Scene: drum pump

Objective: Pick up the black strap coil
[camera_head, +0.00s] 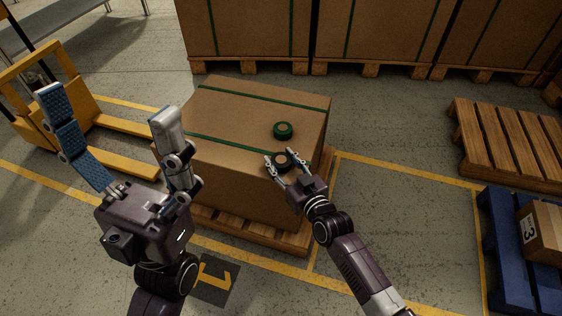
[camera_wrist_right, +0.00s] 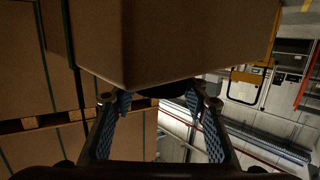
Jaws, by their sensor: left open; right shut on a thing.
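The black strap coil (camera_head: 281,161) is a small dark ring with a brownish centre at the near right part of the large carton's top. My right gripper (camera_head: 280,163) is shut on it, one finger on each side. In the right wrist view a dark edge, likely the coil (camera_wrist_right: 172,90), shows between the fingers, mostly hidden by the carton; I cannot tell whether the coil is clear of the carton top. A green strap coil (camera_head: 283,130) lies just behind it. My left gripper (camera_head: 108,112) is open and empty, with fingers wide apart, left of the carton.
The green-strapped carton (camera_head: 235,97) stands on a wooden pallet (camera_head: 290,238). A yellow pallet truck (camera_head: 55,100) is at left. Strapped cartons (camera_head: 380,35) stand behind. An empty pallet (camera_head: 510,140) and a blue pallet (camera_head: 500,240) with a small box are at right. Bare floor lies between.

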